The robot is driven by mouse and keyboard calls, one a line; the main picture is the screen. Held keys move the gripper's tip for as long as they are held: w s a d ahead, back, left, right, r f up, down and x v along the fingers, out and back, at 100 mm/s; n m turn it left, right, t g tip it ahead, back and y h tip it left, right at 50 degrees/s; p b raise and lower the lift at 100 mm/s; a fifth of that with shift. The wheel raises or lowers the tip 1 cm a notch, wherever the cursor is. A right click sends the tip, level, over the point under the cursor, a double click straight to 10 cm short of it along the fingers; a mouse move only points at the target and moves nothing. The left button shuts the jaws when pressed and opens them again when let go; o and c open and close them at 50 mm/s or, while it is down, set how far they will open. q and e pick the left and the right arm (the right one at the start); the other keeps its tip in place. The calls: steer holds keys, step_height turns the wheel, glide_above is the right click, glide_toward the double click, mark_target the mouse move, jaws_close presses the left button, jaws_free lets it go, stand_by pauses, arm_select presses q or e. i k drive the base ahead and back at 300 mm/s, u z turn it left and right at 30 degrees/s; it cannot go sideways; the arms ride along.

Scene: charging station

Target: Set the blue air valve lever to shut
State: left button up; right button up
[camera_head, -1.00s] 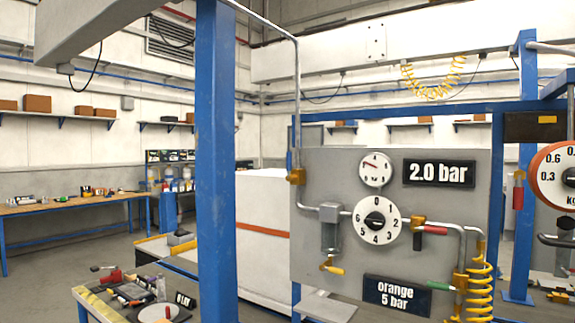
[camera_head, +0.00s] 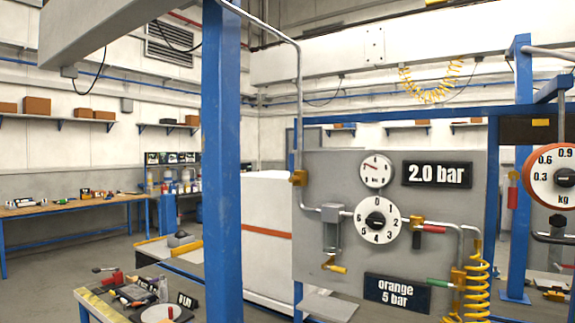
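No blue lever can be made out in the head view. The grey air panel (camera_head: 325,175) carries several small valve levers. A red lever (camera_head: 434,229) lies roughly level to the right of the numbered dial (camera_head: 377,219). A green lever (camera_head: 438,282) lies level near the coiled yellow hose. A yellow lever (camera_head: 336,268) sits below the pipe unit at the panel's lower left. Neither of my grippers is in view.
A blue post (camera_head: 221,170) stands in front, left of the panel. The panel has a gauge (camera_head: 376,170), a "2.0 bar" sign (camera_head: 437,174) and an "orange 5 bar" sign (camera_head: 397,293). A yellow coiled hose (camera_head: 479,285) hangs at right. A cluttered bench (camera_head: 95,301) stands at lower left.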

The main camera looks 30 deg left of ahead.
mark_target(292, 163)
steer(key=k, duration=1.1)
steer(key=u, duration=0.5)
steer(key=i, duration=1.8)
steer(key=z, duration=0.35)
